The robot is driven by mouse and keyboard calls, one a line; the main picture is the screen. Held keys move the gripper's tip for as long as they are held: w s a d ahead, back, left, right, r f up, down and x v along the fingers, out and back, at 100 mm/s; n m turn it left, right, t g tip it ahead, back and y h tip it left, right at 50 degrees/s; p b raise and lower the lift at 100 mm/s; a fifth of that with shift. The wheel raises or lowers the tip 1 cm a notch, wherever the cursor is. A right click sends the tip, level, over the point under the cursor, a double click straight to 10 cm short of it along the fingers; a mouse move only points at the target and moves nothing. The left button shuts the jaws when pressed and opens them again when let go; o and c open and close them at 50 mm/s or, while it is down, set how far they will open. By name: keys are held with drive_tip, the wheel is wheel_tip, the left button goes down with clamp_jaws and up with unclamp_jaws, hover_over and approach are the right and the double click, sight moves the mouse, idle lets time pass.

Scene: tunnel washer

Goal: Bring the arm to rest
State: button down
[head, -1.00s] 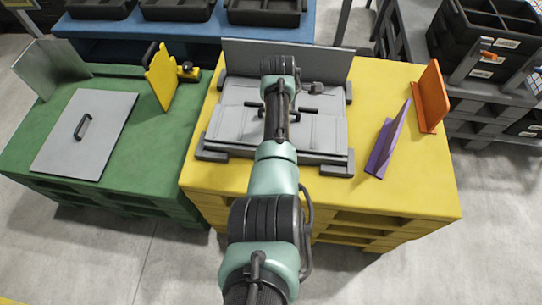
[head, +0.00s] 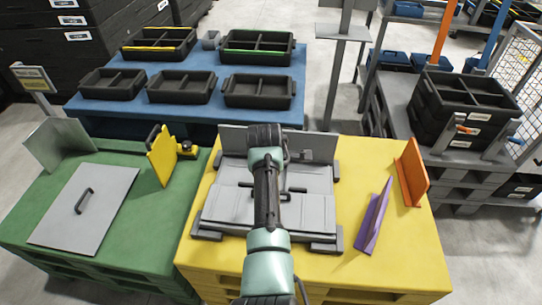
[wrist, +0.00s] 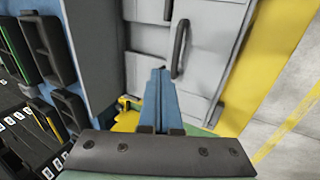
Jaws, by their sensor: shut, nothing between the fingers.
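My gripper (wrist: 158,78) shows in the wrist view as two blue fingers pressed together with nothing between them. It appears in front of a grey panelled unit (wrist: 208,75) with a dark handle (wrist: 181,48); I cannot tell the gap between them. In the head view my arm reaches forward over the same grey unit (head: 222,205), which stands on the yellow table (head: 205,262). My arm covers the middle of the unit, and my fingers are hidden there.
A purple bracket (head: 373,218) and an orange bracket (head: 412,172) stand to the right. The green table (head: 140,235) at left holds a grey panel with handle (head: 85,205) and a yellow plate (head: 161,157). Black trays (head: 258,90) sit on the blue table (head: 215,112) behind.

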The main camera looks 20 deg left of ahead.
drive_tip(key=w+d+r+m+t+y+p, duration=0.1)
drive_tip(key=d+r+m+t+p, duration=0.2)
drive_tip(key=r, duration=1.1)
drive_tip(key=w+d+r+m+t+y+p, duration=0.15)
drive_tip(key=r+m+t, duration=0.3)
drive_tip(key=r, duration=1.05)
drive_tip(key=d+r+m+t+p, duration=0.2)
drive_tip(key=d+r+m+t, duration=0.15)
drive_tip(key=r, duration=1.05)
drive_tip(key=s+d+r+m+t+h+p, duration=0.1)
drive_tip(key=s+d+r+m+t, duration=0.2)
drive_tip(key=s+r, duration=0.4)
drive_tip(key=s+d+r+m+t+h+p, duration=0.1)
drive_tip(key=s+d+r+m+t, duration=0.2)
drive_tip(key=s+d+r+t, duration=0.2)
drive_tip(key=s+d+r+m+t+h+p, duration=0.1)
drive_tip(key=s+d+r+m+t+h, duration=0.1)
drive_tip(key=s+r, duration=0.9)
wheel_tip(320, 180, up, 6)
drive_tip(key=shift+d+f+m+t, duration=0.2)
drive_tip(key=shift+d+m+t, duration=0.7)
drive_tip(key=shift+d+m, duration=0.2)
drive_tip(key=c, duration=1.5)
unclamp_jaws()
drive_tip(key=shift+c, duration=0.2)
